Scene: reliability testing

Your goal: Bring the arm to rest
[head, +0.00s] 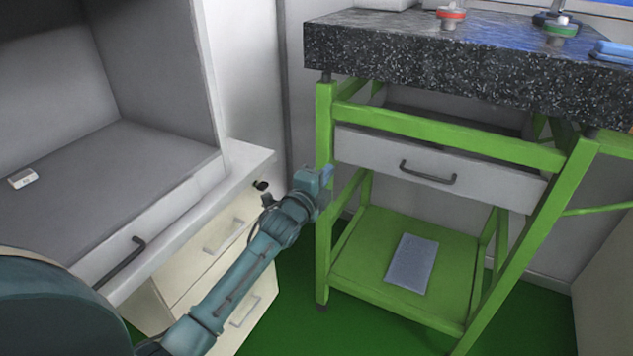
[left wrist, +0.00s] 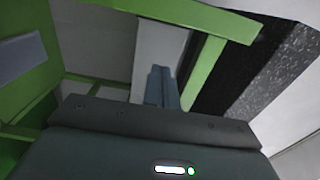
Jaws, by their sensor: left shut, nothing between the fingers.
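My left arm reaches up from the lower left in the head view. Its gripper (head: 326,174) is at the left front leg of the green table frame (head: 323,200), in front of it in the picture. I cannot tell whether it touches the leg. In the left wrist view the two blue-grey fingers (left wrist: 161,88) lie side by side, shut, with nothing between them. Behind them are a pale panel, green frame bars and the dark speckled slab. My right gripper is in neither view.
A speckled stone slab (head: 450,58) tops the green frame, over a drawer (head: 380,153); a grey sheet (head: 412,263) lies on the lower shelf. At left, a grey cabinet (head: 110,165) holds a small white object (head: 22,179). Green floor (head: 295,325) shows between them.

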